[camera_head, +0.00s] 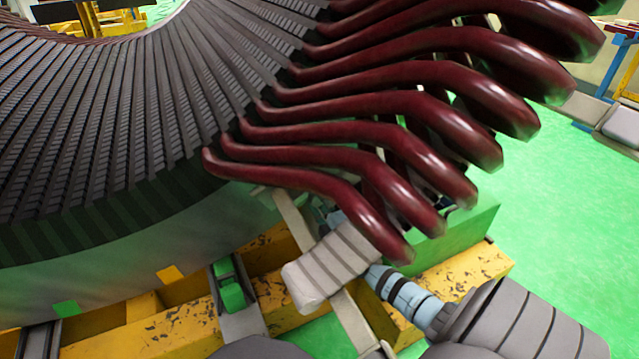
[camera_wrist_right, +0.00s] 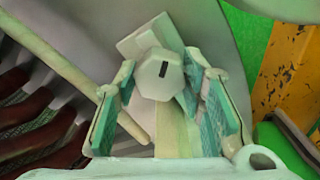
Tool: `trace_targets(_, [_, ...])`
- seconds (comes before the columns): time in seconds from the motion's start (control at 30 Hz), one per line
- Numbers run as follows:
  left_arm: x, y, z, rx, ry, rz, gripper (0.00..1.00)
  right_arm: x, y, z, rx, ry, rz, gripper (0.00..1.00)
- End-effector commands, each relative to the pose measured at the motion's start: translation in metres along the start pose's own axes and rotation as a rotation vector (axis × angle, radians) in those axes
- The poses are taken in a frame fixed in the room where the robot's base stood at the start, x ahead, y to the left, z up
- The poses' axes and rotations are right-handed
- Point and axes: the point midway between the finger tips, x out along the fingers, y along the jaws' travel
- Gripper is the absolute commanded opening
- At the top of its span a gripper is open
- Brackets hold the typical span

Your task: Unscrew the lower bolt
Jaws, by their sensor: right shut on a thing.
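In the head view, my right arm comes in from the lower right, below the red coil ends. The right fingertips and the bolt are mostly hidden there behind the coils and arm. My left gripper is not in view.
The large grey stator (camera_head: 110,120) fills the left of the head view. Its red coil ends (camera_head: 410,105) overhang my right arm closely. A worn yellow frame (camera_head: 180,335) with a green block (camera_head: 230,285) lies below. Green floor (camera_head: 560,215) is open at the right.

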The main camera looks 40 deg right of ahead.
Motion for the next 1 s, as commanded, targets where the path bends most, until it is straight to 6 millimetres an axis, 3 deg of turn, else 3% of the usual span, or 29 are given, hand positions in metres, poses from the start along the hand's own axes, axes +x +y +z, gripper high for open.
trace_targets(0.6, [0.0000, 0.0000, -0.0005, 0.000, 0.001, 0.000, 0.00, -0.0006, -0.0012, -0.0002, -0.561, 0.001, -0.003, 0.09])
trace_targets(1.0, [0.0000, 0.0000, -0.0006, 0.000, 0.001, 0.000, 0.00, -0.0007, -0.0014, -0.0003, -0.769, 0.002, -0.004, 0.09])
